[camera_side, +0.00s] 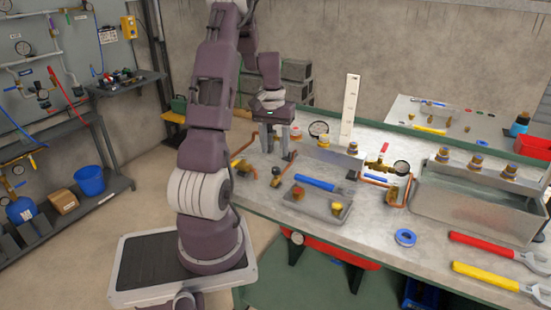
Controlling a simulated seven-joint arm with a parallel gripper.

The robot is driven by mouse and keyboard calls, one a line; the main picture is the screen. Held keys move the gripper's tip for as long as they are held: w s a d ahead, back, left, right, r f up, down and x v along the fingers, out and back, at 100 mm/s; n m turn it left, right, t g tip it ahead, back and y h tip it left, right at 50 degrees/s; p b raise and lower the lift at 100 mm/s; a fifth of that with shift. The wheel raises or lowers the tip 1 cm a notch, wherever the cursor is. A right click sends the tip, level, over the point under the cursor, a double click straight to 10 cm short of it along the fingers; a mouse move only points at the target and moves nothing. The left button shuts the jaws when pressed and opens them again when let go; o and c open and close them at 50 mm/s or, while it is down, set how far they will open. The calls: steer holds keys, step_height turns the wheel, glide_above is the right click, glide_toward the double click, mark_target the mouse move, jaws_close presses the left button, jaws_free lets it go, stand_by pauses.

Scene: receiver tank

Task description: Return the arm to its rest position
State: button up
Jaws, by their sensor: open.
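My gripper (276,152) is over the left end of the metal workbench (290,210). It points down with its fingers apart, and nothing shows between them. It is close above the bench top near copper pipework; whether it touches anything cannot be told. My arm stands upright on its base at the left of the bench and bends over toward the back.
A white upright ruler (350,110) stands behind. Shelves are left.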

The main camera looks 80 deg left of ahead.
steer(key=shift+r, duration=0.3)
steer(key=w+d+r+m+t+y, duration=0.1)
steer(key=w+d+r+m, duration=0.2)
steer(key=d+r, duration=0.5)
steer(key=w+d+r+m+t, duration=0.1)
steer(key=w+d+r+m, duration=0.2)
steer(key=d, duration=0.8)
steer(key=s+d+r+m+t, duration=0.1)
steer(key=s+d+r+m, duration=0.1)
steer(key=s+d, duration=0.4)
steer(key=s+d+r+m+t, duration=0.2)
steer(key=s+d, duration=0.4)
steer(key=d, duration=0.5)
steer(key=shift+s+d+r+m+h, duration=0.2)
steer(key=shift+m+h, duration=0.1)
steer(key=shift+m, duration=0.2)
